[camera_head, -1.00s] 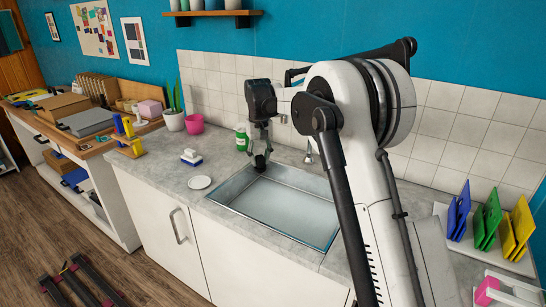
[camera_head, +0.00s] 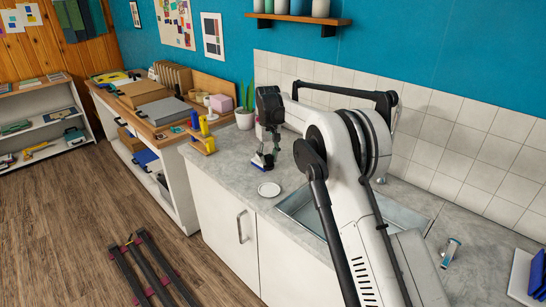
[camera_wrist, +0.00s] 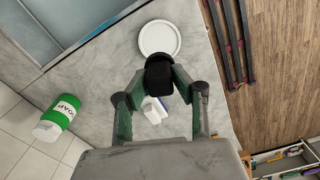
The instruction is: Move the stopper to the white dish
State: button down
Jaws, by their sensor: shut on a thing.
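The white dish (camera_head: 269,190) lies flat on the grey counter, left of the sink; in the wrist view it (camera_wrist: 159,30) is just beyond the fingertips. My gripper (camera_head: 267,157) is over the counter behind the dish. In the wrist view my gripper (camera_wrist: 158,88) is shut on a black stopper (camera_wrist: 158,72), whose near part lies between the fingertips. The stopper appears in front of the dish's near rim, and its height above the counter is hard to judge. In the head view it is hard to make out against the dark fingers.
A white and blue block (camera_wrist: 152,110) lies on the counter below my gripper. The sink (camera_head: 298,205) is to the right, partly hidden by my arm. The counter around the dish is clear.

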jog(key=shift+f+b, duration=0.1)
jog(key=shift+b, duration=0.25)
jog(key=shift+f+b, duration=2.15)
jog(key=shift+f, duration=1.25)
jog(key=shift+f, duration=0.1)
jog(key=shift+f+b, duration=0.4)
jog(key=shift+b, duration=0.05)
jog(key=shift+f, duration=0.1)
jog(key=shift+f+b, duration=0.5)
jog(key=shift+f, duration=0.1)
jog(key=shift+f, duration=0.1)
jog(key=shift+f+b, duration=0.5)
jog(key=shift+f, duration=0.05)
jog(key=shift+f+b, duration=0.15)
jog(key=shift+b, duration=0.15)
